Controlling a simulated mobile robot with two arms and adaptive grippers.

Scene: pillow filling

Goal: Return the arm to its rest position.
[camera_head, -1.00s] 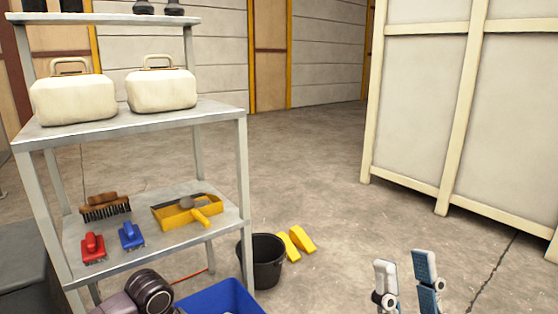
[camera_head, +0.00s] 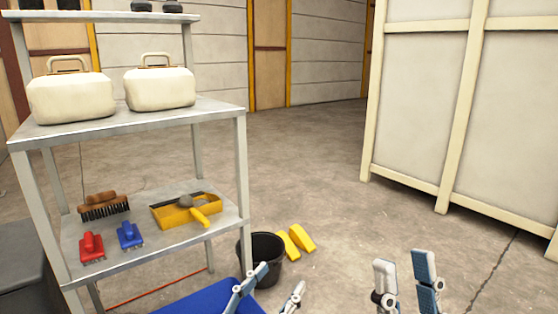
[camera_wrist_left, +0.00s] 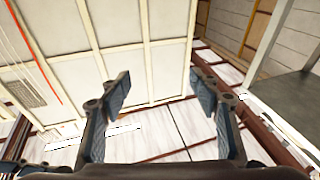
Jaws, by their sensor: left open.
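My left gripper (camera_head: 281,279) has its fingers pointing up at the bottom middle of the head view, in front of the black bucket. It is open and empty; in the left wrist view its two dark fingers (camera_wrist_left: 162,88) stand wide apart with nothing between them. My right gripper (camera_head: 403,264) also points up, to the right of the left one, with a clear gap between its fingers and nothing held. The rest of both arms is below the head view's edge.
A grey metal shelf (camera_head: 130,123) with cream cases and brushes stands at left. A blue object (camera_head: 200,299), partly cut off, lies at the bottom. A black bucket (camera_head: 271,272) and yellow pieces (camera_head: 301,238) are on the floor. The middle floor is clear.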

